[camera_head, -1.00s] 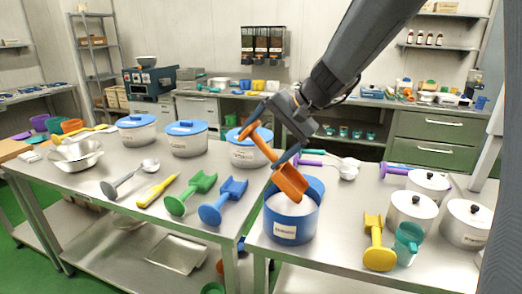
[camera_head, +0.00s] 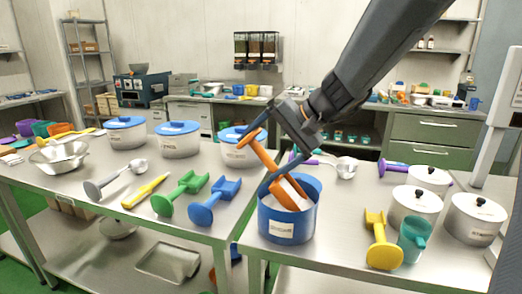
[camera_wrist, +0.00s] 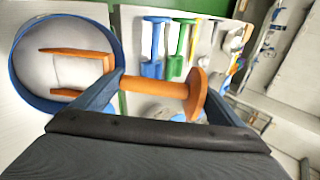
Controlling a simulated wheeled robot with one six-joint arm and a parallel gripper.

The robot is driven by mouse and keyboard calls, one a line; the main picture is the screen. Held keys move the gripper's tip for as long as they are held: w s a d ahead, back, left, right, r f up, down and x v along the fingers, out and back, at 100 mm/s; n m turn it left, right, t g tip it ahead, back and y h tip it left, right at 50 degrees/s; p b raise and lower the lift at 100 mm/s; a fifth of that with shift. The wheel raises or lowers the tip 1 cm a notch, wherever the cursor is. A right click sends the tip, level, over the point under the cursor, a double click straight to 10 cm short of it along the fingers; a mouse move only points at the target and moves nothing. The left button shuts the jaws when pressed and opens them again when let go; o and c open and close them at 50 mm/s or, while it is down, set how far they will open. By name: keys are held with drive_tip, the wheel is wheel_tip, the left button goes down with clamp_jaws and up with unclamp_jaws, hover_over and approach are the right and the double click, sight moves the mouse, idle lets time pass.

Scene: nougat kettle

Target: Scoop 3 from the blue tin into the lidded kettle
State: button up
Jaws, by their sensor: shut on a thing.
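The blue tin (camera_head: 300,228) stands near the front edge of the right table, open, with white contents. Its blue rim also shows in the wrist view (camera_wrist: 17,82). My gripper (camera_head: 262,158) is shut on the handle of an orange scoop (camera_head: 262,153). The scoop is tilted, its head down inside the tin. In the wrist view the orange scoop (camera_wrist: 152,87) shows white between its head's side walls; whether this lies in the scoop or below it I cannot tell. Lidded steel pots with dark knobs (camera_head: 411,206) (camera_head: 476,220) (camera_head: 428,180) stand to the right; which is the kettle is unclear.
Blue-lidded white tubs (camera_head: 178,143) line the left table's back. A green scoop (camera_head: 182,193), blue scoop (camera_head: 215,202) and yellow tool (camera_head: 146,191) lie in front. Purple-handled ladle (camera_head: 346,167) lies behind the tin.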

drive_tip(key=shift+d+f+b, duration=0.2)
drive_tip(key=shift+f+b, duration=0.25)
drive_tip(key=shift+f, duration=0.3)
drive_tip(key=shift+o, duration=0.2)
drive_tip(key=shift+a+r+p, duration=0.1)
drive_tip(key=shift+p, duration=0.65)
drive_tip(key=shift+a+p, duration=0.1)
drive_tip(key=shift+p, duration=0.2)
drive_tip(key=f+h+p, duration=0.1)
drive_tip(key=p, duration=0.2)
drive_tip(key=a+f+g+h+p, duration=0.1)
drive_tip(key=p, duration=0.2)
drive_tip(key=f+h+p, duration=0.1)
drive_tip(key=p, duration=0.2)
drive_tip(key=shift+w+a+f+g+p, duration=0.2)
drive_tip(key=shift+w+a+g+p, duration=0.05)
drive_tip(key=shift+w+g+p, duration=0.15)
drive_tip(key=shift+f+p, duration=0.1)
drive_tip(key=shift+p, duration=0.2)
drive_tip(key=shift+w+a+f+h+p, duration=0.1)
drive_tip(key=shift+a+f+h+p, duration=0.25)
drive_tip(key=shift+p, duration=0.65)
drive_tip(key=h+p, duration=0.1)
drive_tip(key=p, duration=0.3)
drive_tip(key=shift+w+a+f+g, duration=0.1)
drive_tip(key=shift+f+g, duration=0.2)
drive_tip(key=shift+f, duration=0.1)
